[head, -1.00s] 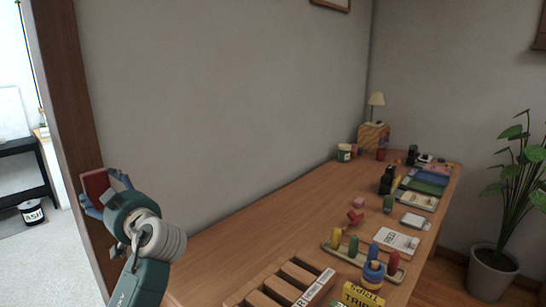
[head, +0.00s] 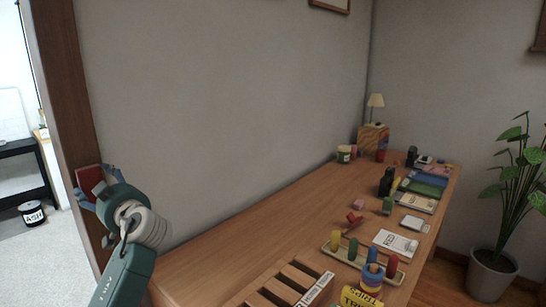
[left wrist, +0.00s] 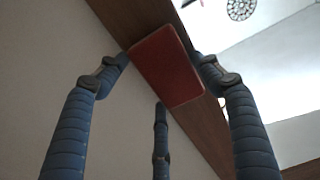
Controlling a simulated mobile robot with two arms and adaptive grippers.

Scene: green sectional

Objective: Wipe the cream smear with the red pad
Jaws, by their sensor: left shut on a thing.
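My left gripper (head: 92,184) is raised at the left of the head view, in front of the brown door frame and the grey wall. It is shut on the red pad (head: 90,179). In the left wrist view the red pad (left wrist: 167,66) sits between the blue fingertips, its flat face showing. I cannot make out the cream smear in either view. My right gripper is not in view.
A long wooden desk (head: 290,225) runs along the wall. It carries a slotted wooden rack (head: 285,287), a peg toy (head: 366,268), cards, blocks and a lamp (head: 375,105). A potted plant (head: 495,270) stands at the right. The desk's wall side is mostly clear.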

